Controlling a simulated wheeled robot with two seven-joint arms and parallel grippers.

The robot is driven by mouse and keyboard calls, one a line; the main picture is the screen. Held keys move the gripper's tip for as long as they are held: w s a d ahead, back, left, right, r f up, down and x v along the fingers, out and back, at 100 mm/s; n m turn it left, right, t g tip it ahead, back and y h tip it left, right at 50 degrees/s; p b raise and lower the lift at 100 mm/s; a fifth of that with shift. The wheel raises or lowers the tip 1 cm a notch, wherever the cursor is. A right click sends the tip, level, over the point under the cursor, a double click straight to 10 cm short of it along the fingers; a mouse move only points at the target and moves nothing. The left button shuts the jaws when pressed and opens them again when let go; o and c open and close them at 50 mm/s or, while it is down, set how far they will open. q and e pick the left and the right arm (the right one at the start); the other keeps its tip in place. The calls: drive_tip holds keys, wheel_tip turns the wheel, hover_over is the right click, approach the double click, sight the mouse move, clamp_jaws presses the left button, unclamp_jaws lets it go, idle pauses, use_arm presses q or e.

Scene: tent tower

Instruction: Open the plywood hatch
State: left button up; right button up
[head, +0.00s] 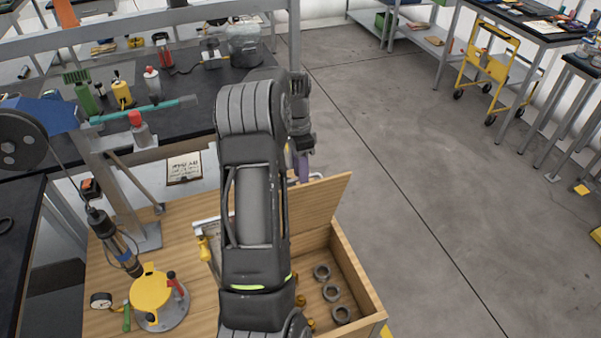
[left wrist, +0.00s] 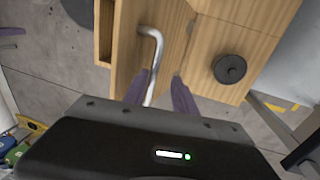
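The plywood hatch (head: 325,196) stands raised at the far side of the wooden box in the head view, with the compartment below it uncovered. My arm hides its left part. My left gripper (head: 299,166) is beyond the hatch's upper edge, mostly hidden behind my own arm. In the left wrist view, the bent metal handle (left wrist: 152,45) is on the hatch panel (left wrist: 130,55). The purple fingers of the left gripper (left wrist: 159,92) are apart, with the handle's lower end between them, nearer the left finger. Contact cannot be told. My right gripper is not in view.
The open compartment holds several dark rings (head: 331,293) and brass pieces. A yellow-topped round fixture (head: 152,292) and a gauge (head: 101,300) are on the bench's left. A black knob (left wrist: 229,68) sits on wood beside the hatch.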

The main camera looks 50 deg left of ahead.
use_arm(q)
wheel_tip(320, 180, up, 7)
drive_tip(key=a, duration=0.1)
drive_tip(key=shift+w+r+p, duration=0.15)
drive_tip(key=shift+r+p, duration=0.05)
drive_tip(key=shift+p, duration=0.1)
drive_tip(key=shift+a, duration=0.1)
idle(0.4)
